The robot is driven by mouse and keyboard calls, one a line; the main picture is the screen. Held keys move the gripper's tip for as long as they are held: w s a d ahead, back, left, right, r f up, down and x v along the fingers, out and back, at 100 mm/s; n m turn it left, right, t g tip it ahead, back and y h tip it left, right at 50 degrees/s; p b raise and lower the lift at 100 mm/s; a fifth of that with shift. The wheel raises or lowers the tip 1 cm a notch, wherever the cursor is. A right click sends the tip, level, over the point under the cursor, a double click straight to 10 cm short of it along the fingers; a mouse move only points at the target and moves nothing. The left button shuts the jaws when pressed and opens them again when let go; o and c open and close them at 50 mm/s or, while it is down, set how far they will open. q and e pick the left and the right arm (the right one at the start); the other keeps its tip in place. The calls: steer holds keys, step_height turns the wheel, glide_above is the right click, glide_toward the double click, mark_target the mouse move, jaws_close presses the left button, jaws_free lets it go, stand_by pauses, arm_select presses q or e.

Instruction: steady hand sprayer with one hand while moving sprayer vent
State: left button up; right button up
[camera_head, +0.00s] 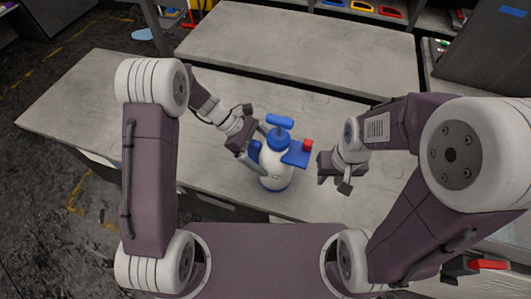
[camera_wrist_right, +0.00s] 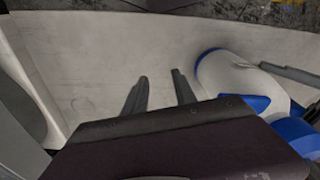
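The hand sprayer (camera_head: 276,173) stands upright on the table, with a white body, a blue top and blue pump handle (camera_head: 280,121). A small red part (camera_head: 308,145) sits on its right side; I cannot tell whether this is the vent. My left gripper (camera_head: 265,157) has its fingers spread on either side of the sprayer; firm contact is unclear. My right gripper (camera_head: 334,183) is open and empty, to the right of the sprayer and apart from it. In the right wrist view its fingers (camera_wrist_right: 161,84) are parted, with the sprayer (camera_wrist_right: 222,76) to their right.
The grey table (camera_head: 75,100) is bare to the left of the sprayer. A second bare bench (camera_head: 300,45) stands behind it. Coloured bins (camera_head: 391,12) sit on a shelf at the back. A dark panel (camera_head: 490,50) stands at the back right.

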stand_by(0.4)
jaws_close()
steer(key=w+r+n+g+y, duration=0.1)
steer(key=w+r+g+y, duration=0.15)
steer(key=w+y, duration=0.6)
steer(key=w+d+r+m+t+y, duration=0.2)
steer(key=w+d+t+y, duration=0.1)
steer(key=d+y, duration=0.5)
steer(key=shift+w+d+r+y, duration=0.3)
steer(key=shift+w+y, duration=0.35)
